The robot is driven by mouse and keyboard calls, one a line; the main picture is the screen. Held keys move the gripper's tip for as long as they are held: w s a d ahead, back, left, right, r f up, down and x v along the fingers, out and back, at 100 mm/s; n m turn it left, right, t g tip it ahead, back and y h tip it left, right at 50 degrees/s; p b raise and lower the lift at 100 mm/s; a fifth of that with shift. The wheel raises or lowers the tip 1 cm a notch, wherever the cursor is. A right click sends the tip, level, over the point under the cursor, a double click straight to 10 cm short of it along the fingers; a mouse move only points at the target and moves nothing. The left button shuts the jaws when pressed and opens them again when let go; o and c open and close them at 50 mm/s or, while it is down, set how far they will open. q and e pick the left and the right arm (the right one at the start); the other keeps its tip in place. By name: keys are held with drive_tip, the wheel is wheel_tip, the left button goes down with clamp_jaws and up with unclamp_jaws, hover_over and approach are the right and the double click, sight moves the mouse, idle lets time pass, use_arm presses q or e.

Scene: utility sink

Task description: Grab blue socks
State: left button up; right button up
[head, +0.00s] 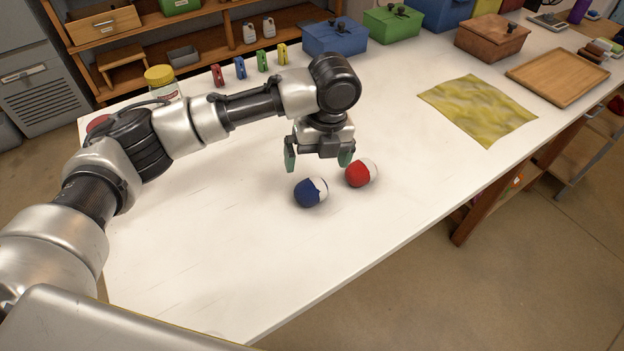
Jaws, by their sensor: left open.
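The blue socks (309,193) are a rolled ball, dark blue with a white part, on the white table. The red socks (359,173), a similar red and white ball, lie just right of and behind them. My left gripper (318,160) is open and empty, pointing down above and behind the two balls. Its green-tipped fingers are spread apart, with the blue ball in front of and below the gap. The right finger is close to the red ball; I cannot tell if they touch. My right gripper is out of view.
The white table (220,265) is clear at the front. Several coloured clothespins (240,68) and a yellow-lidded jar (161,82) stand at the back. Blue (335,38) and green (392,23) boxes stand farther right. A yellow cloth (478,108) and a wooden tray (557,78) lie at right.

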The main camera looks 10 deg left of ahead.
sight(312, 184)
use_arm(q)
drive_tip(key=shift+s+a+f, duration=0.1)
drive_tip(key=shift+s+f, duration=0.05)
drive_tip(key=shift+f, duration=0.45)
drive_tip(key=shift+s+a+f, duration=0.1)
drive_tip(key=shift+f, duration=0.8)
drive_tip(key=f, duration=0.2)
drive_tip(key=f+p, duration=0.1)
drive_tip(key=f, duration=0.1)
drive_tip(key=shift+s+a+f, duration=0.1)
drive_tip(key=shift+s+a, duration=0.1)
drive_tip(key=shift+s, duration=0.05)
drive_tip(key=shift+f, duration=0.5)
drive_tip(key=c, duration=0.9)
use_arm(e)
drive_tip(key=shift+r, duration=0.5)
